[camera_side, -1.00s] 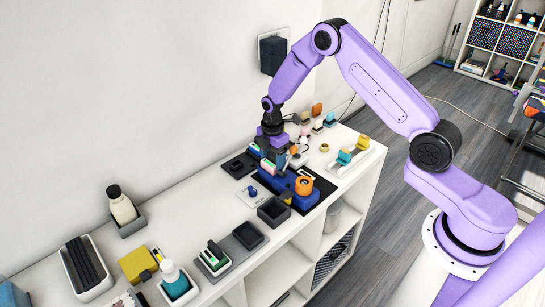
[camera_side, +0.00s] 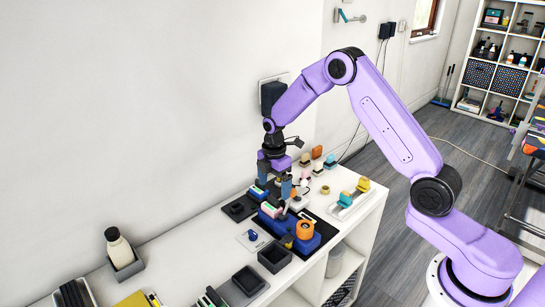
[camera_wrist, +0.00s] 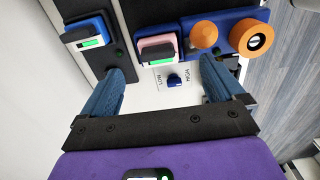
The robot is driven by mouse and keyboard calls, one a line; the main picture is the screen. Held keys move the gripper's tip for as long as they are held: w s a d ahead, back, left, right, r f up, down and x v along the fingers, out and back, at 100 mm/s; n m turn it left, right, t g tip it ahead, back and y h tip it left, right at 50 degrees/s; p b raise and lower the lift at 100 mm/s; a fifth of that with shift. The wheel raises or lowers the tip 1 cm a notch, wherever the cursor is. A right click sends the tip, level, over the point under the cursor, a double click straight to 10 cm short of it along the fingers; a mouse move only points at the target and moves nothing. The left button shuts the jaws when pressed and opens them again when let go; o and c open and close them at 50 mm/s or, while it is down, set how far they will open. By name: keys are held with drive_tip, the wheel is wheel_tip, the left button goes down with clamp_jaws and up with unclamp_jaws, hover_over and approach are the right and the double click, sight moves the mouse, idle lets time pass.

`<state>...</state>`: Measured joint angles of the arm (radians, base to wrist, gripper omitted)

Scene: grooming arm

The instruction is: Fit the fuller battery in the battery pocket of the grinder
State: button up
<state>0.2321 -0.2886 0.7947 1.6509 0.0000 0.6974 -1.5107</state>
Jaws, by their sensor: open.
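The grinder (camera_side: 283,228) is a blue body with an orange drum, and its orange parts also show in the wrist view (camera_wrist: 236,28). A pink battery (camera_wrist: 157,48) with a green charge bar sits at the grinder's left end; how deep it sits I cannot tell. A blue battery (camera_wrist: 88,38) with a green bar is on a dark dock (camera_wrist: 118,52) to the left. Which bar is longer is hard to tell. My gripper (camera_wrist: 165,88) is open and empty above the bench. In the side view my gripper (camera_side: 282,188) hangs over the battery end of the grinder.
Dark empty trays (camera_side: 275,258) stand nearby. A white tray with coloured pieces (camera_side: 350,200) is to the right. A bottle in a holder (camera_side: 120,250) stands at left.

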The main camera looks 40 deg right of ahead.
sight(272, 199)
wheel_tip(272, 199, up, 11)
drive_tip(key=shift+w+f, duration=0.15)
drive_tip(key=shift+f, duration=0.05)
drive_tip(key=shift+a, duration=0.1)
drive_tip(key=s+a+r+m, duration=0.1)
drive_tip(key=s+a+r, duration=0.2)
drive_tip(key=s+a, duration=0.35)
drive_tip(key=s+a+r+m, duration=0.1)
drive_tip(key=s+a+r, duration=0.15)
drive_tip(key=s, duration=0.75)
drive_tip(key=s+d+m, duration=0.3)
drive_tip(key=s, duration=1.9)
drive_tip(key=shift+s+f, duration=0.2)
drive_tip(key=shift+f, duration=0.2)
